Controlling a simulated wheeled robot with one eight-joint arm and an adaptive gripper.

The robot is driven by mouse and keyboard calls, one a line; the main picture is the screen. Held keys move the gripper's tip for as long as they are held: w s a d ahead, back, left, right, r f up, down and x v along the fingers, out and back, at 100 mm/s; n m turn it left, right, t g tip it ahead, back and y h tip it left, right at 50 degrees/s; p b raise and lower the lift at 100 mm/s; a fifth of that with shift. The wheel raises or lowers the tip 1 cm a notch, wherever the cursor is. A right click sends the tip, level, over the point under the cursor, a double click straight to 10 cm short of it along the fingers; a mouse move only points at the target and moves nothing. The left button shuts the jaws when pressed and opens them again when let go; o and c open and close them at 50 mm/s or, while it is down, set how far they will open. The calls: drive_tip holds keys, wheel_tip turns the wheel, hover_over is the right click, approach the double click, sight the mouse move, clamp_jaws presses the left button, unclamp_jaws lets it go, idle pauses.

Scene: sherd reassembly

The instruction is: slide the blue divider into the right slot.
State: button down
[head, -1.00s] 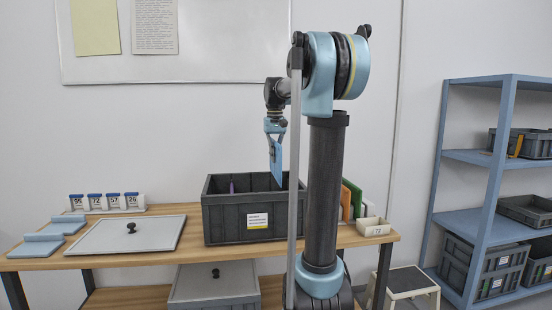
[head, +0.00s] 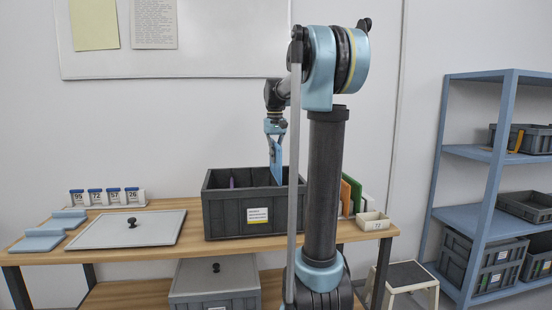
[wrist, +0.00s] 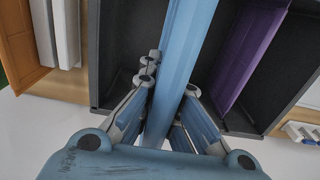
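The blue divider (head: 276,163) hangs roughly upright below my gripper (head: 274,127), over the right part of the grey crate (head: 222,219). In the head view its lower end overlaps the crate's opening; whether it is in a slot cannot be told. In the wrist view my gripper (wrist: 169,88) is shut on the blue divider (wrist: 183,45), with fingers on both sides of it. A purple divider (head: 232,182) stands in the left part of the crate; it also shows in the wrist view (wrist: 248,60). The slots are hidden by the crate's front wall and the divider.
A grey lid (head: 105,232) with a black knob lies left of the crate. Orange (head: 352,186) and green (head: 344,197) panels stand to its right, by a small cream bin (head: 373,224). Blue pieces (head: 38,241) and several numbered holders (head: 115,197) are at the left.

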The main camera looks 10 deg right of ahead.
sight(275, 175)
idle(0.4)
drive_tip(key=shift+f, duration=4)
drive_tip(key=shift+f, duration=0.1)
drive_tip(key=shift+f, duration=4.35)
drive_tip(key=c, duration=1.7)
unclamp_jaws()
